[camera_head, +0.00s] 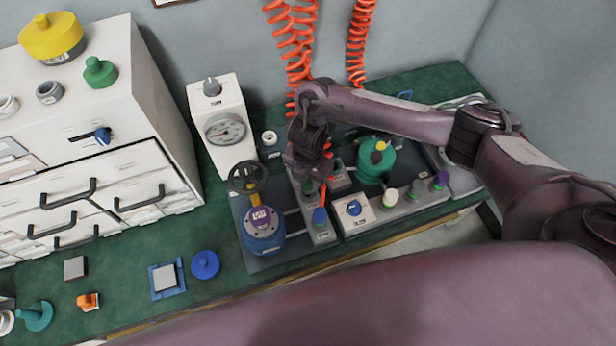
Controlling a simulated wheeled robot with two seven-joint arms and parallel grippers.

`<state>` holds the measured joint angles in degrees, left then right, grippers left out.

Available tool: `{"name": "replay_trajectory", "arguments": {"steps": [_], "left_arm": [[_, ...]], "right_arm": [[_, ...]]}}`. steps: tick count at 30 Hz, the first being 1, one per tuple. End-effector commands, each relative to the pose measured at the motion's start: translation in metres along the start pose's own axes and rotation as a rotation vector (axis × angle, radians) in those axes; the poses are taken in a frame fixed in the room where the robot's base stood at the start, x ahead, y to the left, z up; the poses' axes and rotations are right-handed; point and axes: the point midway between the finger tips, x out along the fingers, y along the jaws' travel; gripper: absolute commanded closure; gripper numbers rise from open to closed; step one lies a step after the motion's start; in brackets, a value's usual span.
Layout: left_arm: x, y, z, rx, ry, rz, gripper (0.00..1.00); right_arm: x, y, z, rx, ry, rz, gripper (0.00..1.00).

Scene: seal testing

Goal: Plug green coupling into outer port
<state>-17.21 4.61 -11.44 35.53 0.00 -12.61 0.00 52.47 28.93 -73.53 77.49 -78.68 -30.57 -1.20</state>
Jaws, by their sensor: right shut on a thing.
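My right gripper (306,168) points down over a narrow grey port block (322,238). It is shut, and a small green piece (308,187), which looks like the green coupling, shows just below it. The fingers and wrist hide most of this piece, so I cannot tell whether it is seated in a port or held above one. A blue coupling (319,216) with an orange hose stands upright at the near end of the block. I cannot pick out the outer port for certain. My left gripper is not in view.
A blue vessel with a handwheel (263,232) stands just left of the block. A white gauge box (223,130) stands behind it. A green vessel (376,160) and a row of capped fittings (415,190) are on the right. Red coiled hoses (298,45) hang behind.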

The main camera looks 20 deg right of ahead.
Motion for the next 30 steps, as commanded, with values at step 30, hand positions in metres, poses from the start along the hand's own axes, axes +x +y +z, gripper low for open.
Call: {"name": "replay_trajectory", "arguments": {"steps": [30], "left_arm": [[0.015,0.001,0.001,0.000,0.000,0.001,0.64]], "right_arm": [[0.021,0.000,0.000,-0.001,0.000,-0.001,0.93]]}}
